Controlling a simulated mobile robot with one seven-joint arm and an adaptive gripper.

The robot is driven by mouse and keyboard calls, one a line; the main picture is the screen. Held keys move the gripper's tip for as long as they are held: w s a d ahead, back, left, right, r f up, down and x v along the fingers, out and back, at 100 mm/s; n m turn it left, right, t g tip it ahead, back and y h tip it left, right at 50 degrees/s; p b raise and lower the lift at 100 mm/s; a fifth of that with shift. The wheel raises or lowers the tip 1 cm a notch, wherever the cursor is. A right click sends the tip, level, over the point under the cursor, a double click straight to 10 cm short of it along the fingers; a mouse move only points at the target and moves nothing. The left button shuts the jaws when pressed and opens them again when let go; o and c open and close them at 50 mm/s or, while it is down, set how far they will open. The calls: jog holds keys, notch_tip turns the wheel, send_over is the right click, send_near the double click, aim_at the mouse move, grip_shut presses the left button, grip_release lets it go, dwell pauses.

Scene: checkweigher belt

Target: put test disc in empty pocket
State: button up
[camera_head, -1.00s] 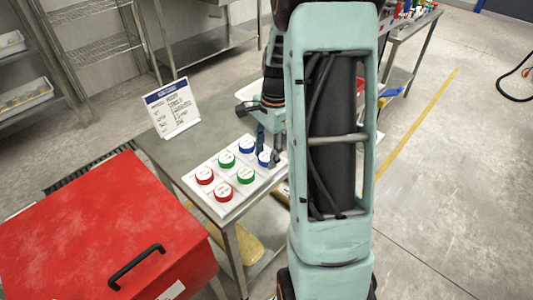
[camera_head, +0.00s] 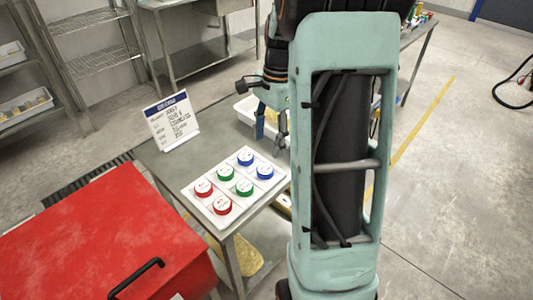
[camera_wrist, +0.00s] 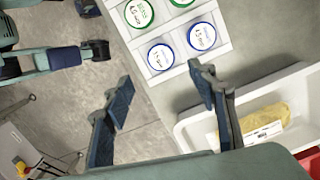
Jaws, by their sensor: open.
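The white pocket tray (camera_head: 240,206) lies on the metal table with pairs of red, green and blue discs in its pockets; I see no empty pocket. The near blue disc (camera_head: 264,172) and far blue disc (camera_head: 245,159) sit at the tray's right end. They also show in the wrist view, one blue disc (camera_wrist: 160,57) beside the other (camera_wrist: 201,36). The green discs (camera_head: 244,187) are in the middle and the red discs (camera_head: 222,205) at the left end. My gripper (camera_head: 270,137) is open and empty, above and behind the tray's blue end, apart from the discs.
A white bin (camera_wrist: 184,133) holding a yellow bag (camera_wrist: 268,123) stands beside the tray, behind my gripper in the head view. A sign card (camera_head: 172,120) stands on the table behind the tray. A red box (camera_head: 100,235) with a black handle is at the front left.

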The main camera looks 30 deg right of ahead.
jog(key=shift+d+r, duration=0.15)
jog(key=shift+r, duration=1.1)
jog(key=shift+r, duration=0.1)
